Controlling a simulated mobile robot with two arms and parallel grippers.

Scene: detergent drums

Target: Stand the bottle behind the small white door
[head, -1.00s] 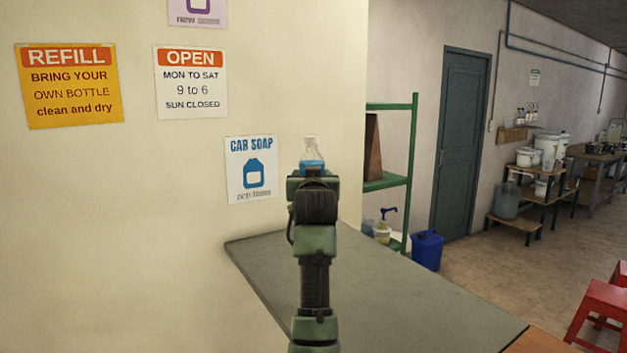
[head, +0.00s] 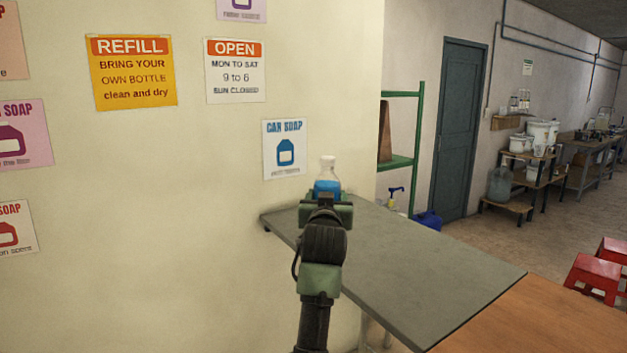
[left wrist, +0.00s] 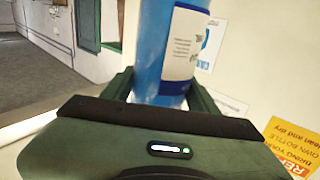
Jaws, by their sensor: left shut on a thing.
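The bottle (head: 327,179), clear with blue liquid and a pale cap, is held upright in my left gripper (head: 326,198). The left wrist view shows the bottle (left wrist: 152,45) and its white label close up, between the fingers of my left gripper (left wrist: 160,92). The bottle's lower part is hidden by the gripper in the head view. I see no small white door in either view. My right gripper is not in view.
A grey counter (head: 430,270) lies beyond and right of my arm, with a wooden top (head: 540,320) at its near end. A cream wall (head: 150,250) with posters fills the left. Red stools (head: 595,275), a green shelf (head: 417,130) and a dark door (head: 460,130) are farther off.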

